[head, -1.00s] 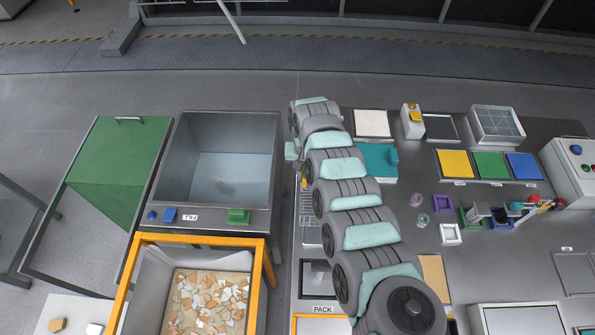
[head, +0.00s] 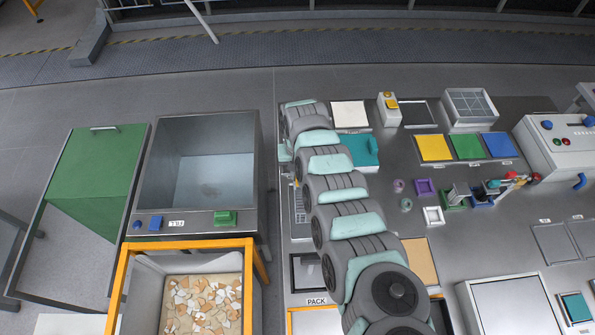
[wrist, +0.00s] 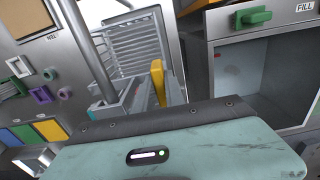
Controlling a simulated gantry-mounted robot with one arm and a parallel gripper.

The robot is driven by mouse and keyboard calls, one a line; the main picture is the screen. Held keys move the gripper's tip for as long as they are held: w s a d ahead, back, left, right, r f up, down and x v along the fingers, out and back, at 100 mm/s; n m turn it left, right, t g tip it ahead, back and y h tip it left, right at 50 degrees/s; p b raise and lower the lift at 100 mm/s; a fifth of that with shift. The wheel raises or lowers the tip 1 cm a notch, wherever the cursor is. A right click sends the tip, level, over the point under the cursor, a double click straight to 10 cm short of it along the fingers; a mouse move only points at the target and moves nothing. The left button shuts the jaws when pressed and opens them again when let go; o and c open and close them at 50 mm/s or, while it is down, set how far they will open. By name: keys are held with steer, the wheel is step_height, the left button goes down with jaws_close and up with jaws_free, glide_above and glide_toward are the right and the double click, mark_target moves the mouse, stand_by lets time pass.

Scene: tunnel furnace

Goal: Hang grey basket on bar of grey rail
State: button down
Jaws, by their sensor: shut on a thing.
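My gripper (wrist: 152,98) is shut on a narrow part with a yellow piece (wrist: 157,80) standing between its fingers. This looks like part of the grey basket. A grey upright rod (wrist: 82,45), probably part of the grey rail, stands just left of the gripper. A slatted grey grille with wires (wrist: 137,48) lies beyond the fingers. In the head view, my gripper (head: 285,152) is at the bench's left edge, mostly covered by my arm, and the grille (head: 298,205) shows below it.
A deep steel bin (head: 205,165) with a green handle stands left of the bench, with an orange-framed bin of shards (head: 205,300) in front. Coloured tiles (head: 467,146) and small fixtures occupy the bench's right.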

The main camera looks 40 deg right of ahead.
steer(key=shift+r, duration=0.1)
steer(key=c, duration=1.3)
jaws_free()
step_height(320, 180, up, 11)
steer(key=shift+f+b, duration=0.1)
steer(key=shift+b, duration=0.7)
steer(key=shift+w, duration=0.1)
